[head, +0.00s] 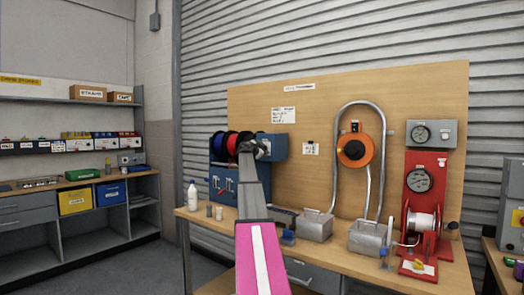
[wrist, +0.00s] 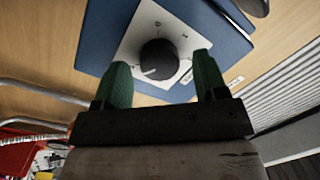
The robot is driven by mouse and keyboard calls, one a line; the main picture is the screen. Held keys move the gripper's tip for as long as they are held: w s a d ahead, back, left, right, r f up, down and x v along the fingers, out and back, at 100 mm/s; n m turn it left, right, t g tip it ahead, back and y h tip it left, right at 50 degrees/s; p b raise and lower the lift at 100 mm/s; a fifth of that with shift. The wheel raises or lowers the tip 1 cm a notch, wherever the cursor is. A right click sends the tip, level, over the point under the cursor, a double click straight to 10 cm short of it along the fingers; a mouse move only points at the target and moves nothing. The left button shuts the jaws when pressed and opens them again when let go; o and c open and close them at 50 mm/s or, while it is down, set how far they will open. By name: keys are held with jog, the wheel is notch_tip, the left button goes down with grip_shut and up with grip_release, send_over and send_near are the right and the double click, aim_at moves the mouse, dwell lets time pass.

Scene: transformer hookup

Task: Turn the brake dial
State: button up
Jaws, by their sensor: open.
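The brake dial (wrist: 158,59) is a round black knob with a white pointer mark. It sits on a white marked plate (wrist: 181,31) on a blue housing (wrist: 104,22) in the wrist view. My gripper (wrist: 160,62) is open, with its two green fingers apart, one toward each side of the dial. I cannot tell how close the fingertips are to the knob's face. In the head view my gripper (head: 248,148) is at the blue housing (head: 278,147) right of the spools, and my arm hides the dial there.
Red, blue and black spools (head: 231,143) stand just left of my gripper. A wooden backboard (head: 330,100) rises behind. The bench (head: 205,222) holds a white bottle (head: 193,195), metal bins (head: 316,226) and a red winder (head: 424,190). An orange reel (head: 355,150) hangs right.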

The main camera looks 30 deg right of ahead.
jog(key=c, duration=0.9)
jog(key=shift+n, duration=0.4)
jog(key=shift+w+a+f+n+g+h, duration=0.15)
jog(key=shift+n+g, duration=0.5)
jog(key=shift+n, duration=3.8)
jog(key=shift+w+r+n+g+h, duration=0.15)
jog(key=shift+n+g, duration=0.45)
jog(key=shift+n, duration=3.8)
jog(key=shift+w+a+f+n+g+h, duration=0.15)
jog(key=shift+n+g, duration=0.5)
jog(key=shift+n, duration=3.8)
jog(key=shift+d, duration=0.1)
